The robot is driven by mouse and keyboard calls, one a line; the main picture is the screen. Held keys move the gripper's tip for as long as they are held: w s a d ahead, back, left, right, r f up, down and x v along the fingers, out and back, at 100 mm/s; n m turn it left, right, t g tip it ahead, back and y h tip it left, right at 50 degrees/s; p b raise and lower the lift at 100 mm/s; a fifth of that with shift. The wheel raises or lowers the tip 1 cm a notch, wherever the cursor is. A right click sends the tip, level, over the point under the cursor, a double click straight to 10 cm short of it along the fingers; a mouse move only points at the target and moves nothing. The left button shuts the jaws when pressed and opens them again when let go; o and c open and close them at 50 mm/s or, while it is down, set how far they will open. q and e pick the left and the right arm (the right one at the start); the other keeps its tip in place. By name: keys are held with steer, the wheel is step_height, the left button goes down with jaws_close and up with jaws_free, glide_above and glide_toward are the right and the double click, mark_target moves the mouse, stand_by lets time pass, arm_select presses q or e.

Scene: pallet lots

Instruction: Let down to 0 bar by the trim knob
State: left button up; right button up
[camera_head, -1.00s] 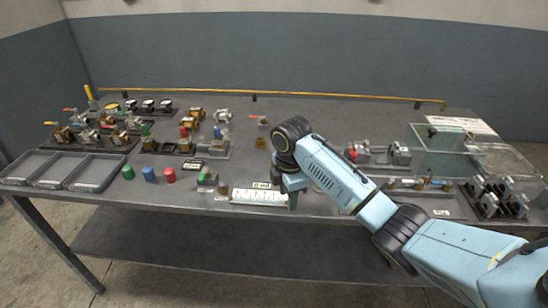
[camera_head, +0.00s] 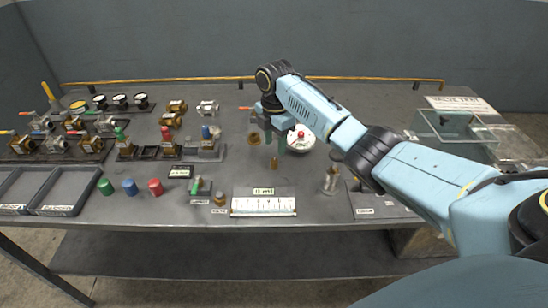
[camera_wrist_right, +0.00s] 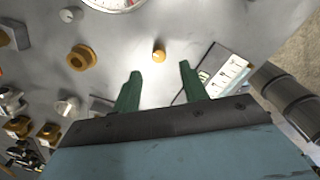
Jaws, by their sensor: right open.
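My right gripper (camera_head: 275,143) points down over the middle of the bench, its green fingers apart and empty. A small brass knob (camera_head: 274,163) stands on the bench just in front of the fingers; it is probably the trim knob. In the right wrist view the knob (camera_wrist_right: 158,55) lies just beyond the open fingertips (camera_wrist_right: 160,69), between their lines and untouched. A round white gauge (camera_head: 301,138) with a red centre is right of the gripper, partly cut off in the wrist view (camera_wrist_right: 112,3). Its reading is too small to tell. My left gripper is out of view.
A white scale strip (camera_head: 264,207) with a small label plate (camera_head: 263,191) lies at the front. A brass ring (camera_head: 254,138) is left of the gripper. Coloured caps (camera_head: 130,187), valves and grey trays (camera_head: 62,187) fill the left. A glass box (camera_head: 440,124) stands right.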

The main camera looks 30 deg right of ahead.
mark_target(275, 160)
step_height(275, 160, down, 6)
steer(key=shift+f+b, duration=0.1)
steer(key=shift+b, duration=0.3)
steer(key=shift+f, duration=0.1)
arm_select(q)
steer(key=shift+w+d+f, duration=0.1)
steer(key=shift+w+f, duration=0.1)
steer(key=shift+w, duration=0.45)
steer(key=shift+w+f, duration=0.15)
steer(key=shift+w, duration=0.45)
arm_select(e)
jaws_close()
